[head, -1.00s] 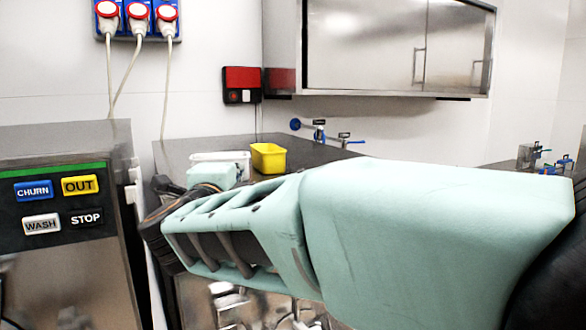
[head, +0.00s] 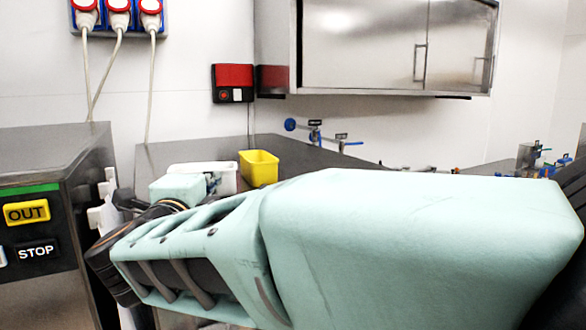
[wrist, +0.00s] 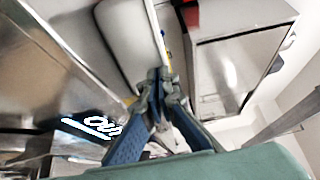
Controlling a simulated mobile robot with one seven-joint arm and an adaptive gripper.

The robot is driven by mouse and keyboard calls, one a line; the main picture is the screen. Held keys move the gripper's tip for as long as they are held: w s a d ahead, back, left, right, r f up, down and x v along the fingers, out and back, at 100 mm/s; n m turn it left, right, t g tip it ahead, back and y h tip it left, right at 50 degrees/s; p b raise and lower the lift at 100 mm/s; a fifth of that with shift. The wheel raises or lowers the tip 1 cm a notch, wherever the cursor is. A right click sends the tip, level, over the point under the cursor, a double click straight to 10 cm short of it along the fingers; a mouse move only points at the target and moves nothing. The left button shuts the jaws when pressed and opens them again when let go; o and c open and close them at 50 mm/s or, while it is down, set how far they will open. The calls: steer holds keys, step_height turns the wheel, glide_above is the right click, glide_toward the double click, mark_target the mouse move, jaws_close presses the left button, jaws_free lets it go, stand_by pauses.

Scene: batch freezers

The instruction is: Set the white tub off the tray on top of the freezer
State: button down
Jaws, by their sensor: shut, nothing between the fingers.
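The white tub (head: 228,180) stands on the dark counter beyond my arm, partly hidden by it, in the head view. In the wrist view a white tub (wrist: 123,38) shows close up, with its rim beside my fingertips. My gripper (wrist: 162,76) is shut and empty, its tips close to that rim; I cannot tell whether they touch. In the head view my fingers are hidden behind the arm. The freezer (head: 40,150) with the button panel stands at the left, its visible top bare. I cannot make out a tray.
A yellow tub (head: 260,168) stands right beside the white tub. The dark counter (head: 310,153) runs back to the wall with blue-handled taps (head: 315,135). A steel wall cabinet (head: 385,45) hangs above. A narrow gap separates freezer and counter.

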steer(key=shift+s, duration=0.1)
steer(key=w+a, duration=0.4)
stand_by(0.4)
steer(key=shift+b, duration=0.3)
